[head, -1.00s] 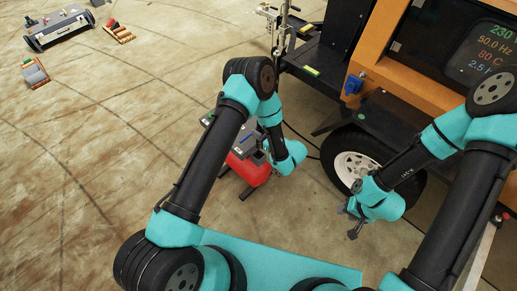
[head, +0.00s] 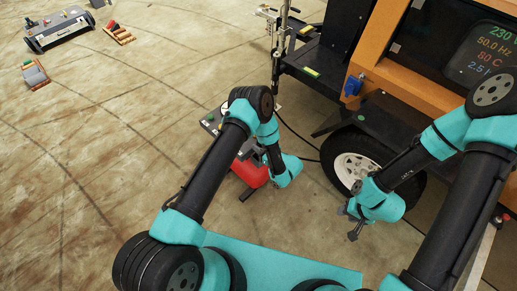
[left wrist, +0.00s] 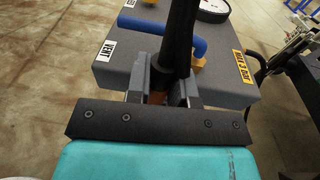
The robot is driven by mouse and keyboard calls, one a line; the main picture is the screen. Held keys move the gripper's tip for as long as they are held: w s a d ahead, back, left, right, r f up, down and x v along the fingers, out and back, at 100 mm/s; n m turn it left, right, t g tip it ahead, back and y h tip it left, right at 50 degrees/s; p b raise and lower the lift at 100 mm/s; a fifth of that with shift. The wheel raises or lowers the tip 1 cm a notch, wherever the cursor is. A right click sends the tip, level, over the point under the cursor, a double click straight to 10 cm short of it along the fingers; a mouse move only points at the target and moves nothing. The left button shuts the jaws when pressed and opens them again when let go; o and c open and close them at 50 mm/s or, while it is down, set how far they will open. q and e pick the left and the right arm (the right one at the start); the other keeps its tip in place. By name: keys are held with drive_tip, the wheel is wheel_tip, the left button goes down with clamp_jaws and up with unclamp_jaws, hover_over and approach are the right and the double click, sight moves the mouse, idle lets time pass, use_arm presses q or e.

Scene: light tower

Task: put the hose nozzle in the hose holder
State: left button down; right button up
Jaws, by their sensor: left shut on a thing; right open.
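My left gripper (left wrist: 170,82) is shut on a black, round, tapered piece, seemingly the hose nozzle (left wrist: 180,40), which rises out of the top of the left wrist view. It is held over a grey box top (left wrist: 120,75) with a "VENT" label, a blue tube (left wrist: 145,27) and a brass fitting (left wrist: 199,63). I cannot tell whether the nozzle touches the box. In the head view the left fingers are mostly hidden beside the red unit (head: 250,173). My right gripper (head: 350,222) is open and empty near the wheel. I cannot clearly identify the hose holder.
The orange and black generator trailer (head: 400,85) with its lit display and wheel (head: 352,168) stands at the right. A black cable (head: 298,138) runs beside it. A grey toolbox (head: 58,31) and small blocks (head: 118,34) lie far left.

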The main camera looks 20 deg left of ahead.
use_arm(q)
drive_tip(key=shift+f, duration=0.95)
drive_tip(key=shift+f, duration=0.1)
drive_tip(key=c, duration=1)
unclamp_jaws()
drive_tip(key=v, duration=1.2)
